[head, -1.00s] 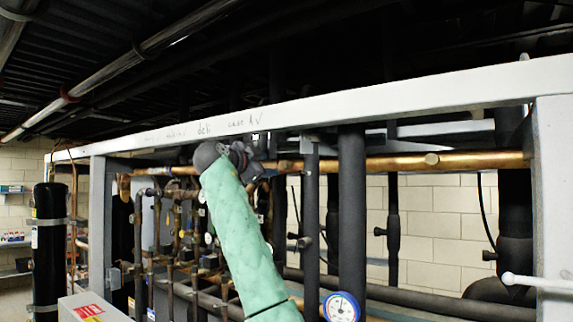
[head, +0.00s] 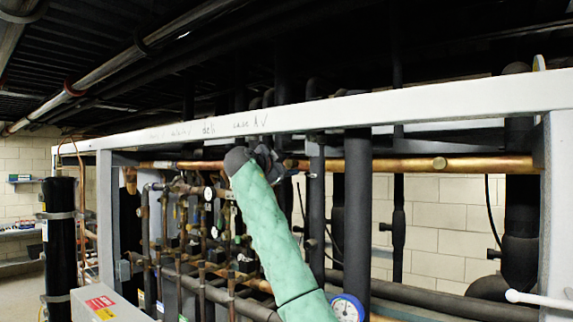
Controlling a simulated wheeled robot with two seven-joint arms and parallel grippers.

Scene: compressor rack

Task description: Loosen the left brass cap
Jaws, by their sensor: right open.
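A copper pipe (head: 375,165) runs level beneath the white top beam of the rack. One round brass cap (head: 439,163) shows on it, toward the right. My right arm, in a green quilted sleeve, rises from the bottom middle. My right gripper (head: 276,162) is at its upper end, at the pipe just below the beam. It is open, with dark fingers that are small and partly hidden by my wrist. A left brass cap cannot be made out clearly; the gripper covers that stretch of pipe. I cannot tell whether the fingers touch anything. My left gripper is out of view.
The white beam (head: 350,108) passes close above the gripper. Dark insulated vertical pipes (head: 357,220) stand just right of it. Several valves and thin copper pipes crowd the left. A round gauge (head: 346,308) sits low beside my arm. A black cylinder (head: 60,235) stands far left.

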